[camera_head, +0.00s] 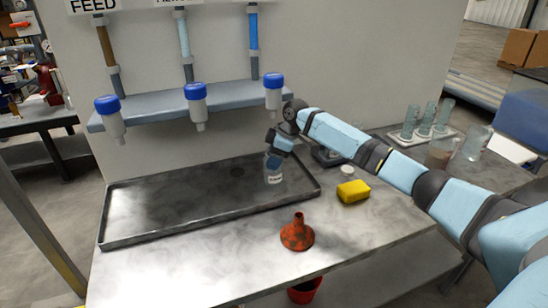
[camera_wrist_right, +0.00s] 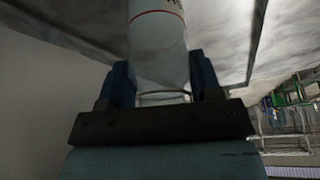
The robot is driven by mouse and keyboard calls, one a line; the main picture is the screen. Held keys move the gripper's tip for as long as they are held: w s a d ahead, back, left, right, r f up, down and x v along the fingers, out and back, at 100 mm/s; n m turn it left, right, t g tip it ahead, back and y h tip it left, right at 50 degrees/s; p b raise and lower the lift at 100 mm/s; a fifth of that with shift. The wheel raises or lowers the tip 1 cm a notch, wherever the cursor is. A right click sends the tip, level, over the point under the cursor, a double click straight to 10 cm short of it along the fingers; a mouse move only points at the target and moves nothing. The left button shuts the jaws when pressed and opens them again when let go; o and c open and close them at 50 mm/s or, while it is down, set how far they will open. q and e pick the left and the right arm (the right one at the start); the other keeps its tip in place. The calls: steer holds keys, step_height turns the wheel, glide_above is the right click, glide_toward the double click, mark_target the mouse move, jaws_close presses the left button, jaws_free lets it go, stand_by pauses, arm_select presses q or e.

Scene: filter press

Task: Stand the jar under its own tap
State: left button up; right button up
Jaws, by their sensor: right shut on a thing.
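My right gripper (camera_head: 276,154) is shut on a small clear jar (camera_head: 274,176) with a pale label, too small to read. The jar is upright over the right part of the metal tray (camera_head: 150,207), below the right tap (camera_head: 273,97); I cannot tell whether it touches the tray floor. In the right wrist view the jar (camera_wrist_right: 158,45) sits between the two fingers (camera_wrist_right: 162,82), with a red line near its far end. The middle tap (camera_head: 196,107) and left tap (camera_head: 112,118) have blue tops too. My left gripper is not in view.
A shelf (camera_head: 155,108) carries the taps. The left sign reads FEED; the others are cut off. A yellow block (camera_head: 353,191) and a red funnel (camera_head: 297,235) stand right and front of the tray. Glassware (camera_head: 425,122) stands at the far right. The tray's left is empty.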

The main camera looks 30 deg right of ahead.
steer(key=shift+f, duration=0.15)
steer(key=o, duration=0.9)
steer(key=shift+r, duration=0.3)
steer(key=s+d, duration=0.2)
steer(key=d, duration=0.1)
steer(key=s+d+r, duration=0.1)
steer(key=s+d, duration=0.2)
steer(key=d, duration=0.1)
steer(key=s+d+r, duration=0.1)
steer(key=s+d, duration=0.1)
steer(key=d, duration=0.1)
steer(key=shift+s+d+r, duration=0.2)
steer(key=shift+s+d, duration=0.1)
steer(key=shift+s, duration=0.05)
